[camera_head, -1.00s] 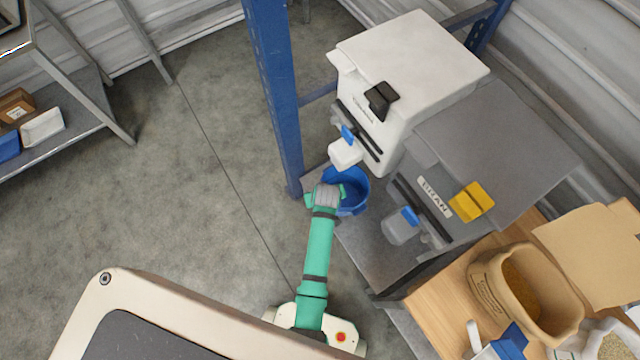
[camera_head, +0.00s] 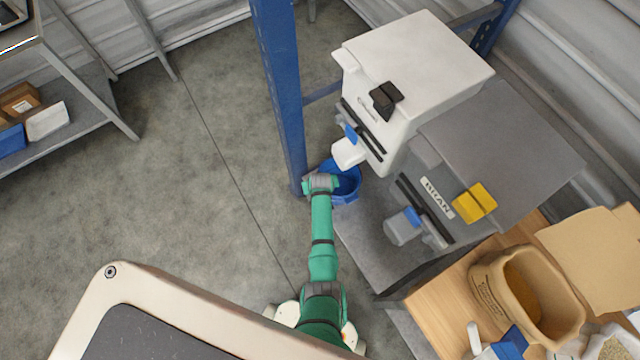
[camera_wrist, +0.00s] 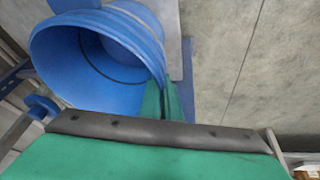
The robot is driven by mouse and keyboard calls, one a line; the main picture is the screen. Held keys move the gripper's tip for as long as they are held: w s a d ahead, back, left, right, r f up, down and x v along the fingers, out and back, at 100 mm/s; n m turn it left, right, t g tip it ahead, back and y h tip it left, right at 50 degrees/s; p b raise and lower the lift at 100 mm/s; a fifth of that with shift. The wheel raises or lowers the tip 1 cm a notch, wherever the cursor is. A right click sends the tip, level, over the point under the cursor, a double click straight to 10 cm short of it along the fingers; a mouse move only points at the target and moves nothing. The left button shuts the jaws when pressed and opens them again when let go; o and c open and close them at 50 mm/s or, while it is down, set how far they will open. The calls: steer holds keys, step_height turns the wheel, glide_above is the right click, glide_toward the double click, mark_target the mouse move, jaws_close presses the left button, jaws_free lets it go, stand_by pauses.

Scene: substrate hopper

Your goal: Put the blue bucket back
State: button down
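The blue bucket (camera_head: 346,186) is beside the blue upright post, just below the white spout (camera_head: 348,152) of the white hopper (camera_head: 412,80). My gripper (camera_head: 320,184) reaches it from the left side. In the wrist view, the open mouth of the bucket (camera_wrist: 85,62) fills the upper left, and it looks empty. The green fingertips of my gripper (camera_wrist: 163,102) are close together with the bucket's rim between them. I cannot tell whether the bucket's base touches the grey shelf (camera_head: 365,245).
The blue post (camera_head: 278,90) stands close to my gripper. A grey hopper labelled BRAN (camera_head: 495,150) with a grey spout (camera_head: 400,230) is to the right. The floor (camera_head: 190,200) at left is clear.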

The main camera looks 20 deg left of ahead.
steer(key=shift+w+f, duration=0.1)
steer(key=shift+f, duration=0.2)
steer(key=c, duration=2)
jaws_free()
steer(key=shift+r, duration=0.1)
steer(key=v, duration=1.2)
steer(key=s+d+r+m+t, duration=0.2)
steer(key=s+r+t, duration=0.15)
steer(key=s, duration=0.55)
steer(key=s+d+r+m+t, duration=0.2)
steer(key=s+d+r+m, duration=0.15)
steer(key=s, duration=0.45)
steer(key=s+d+r+t, duration=0.2)
steer(key=s+d+r, duration=0.1)
steer(key=r, duration=0.5)
steer(key=s+d+r+m+t+h, duration=0.1)
steer(key=s+d+r, duration=0.3)
steer(key=r, duration=0.5)
steer(key=s+d+r+t, duration=0.2)
steer(key=s+d+r, duration=0.1)
steer(key=s+r, duration=0.3)
step_height(320, 180, up, 3)
steer(key=shift+s+d+f+t+h, duration=0.1)
steer(key=shift+s+d+t+h, duration=0.2)
steer(key=shift+t+h, duration=0.1)
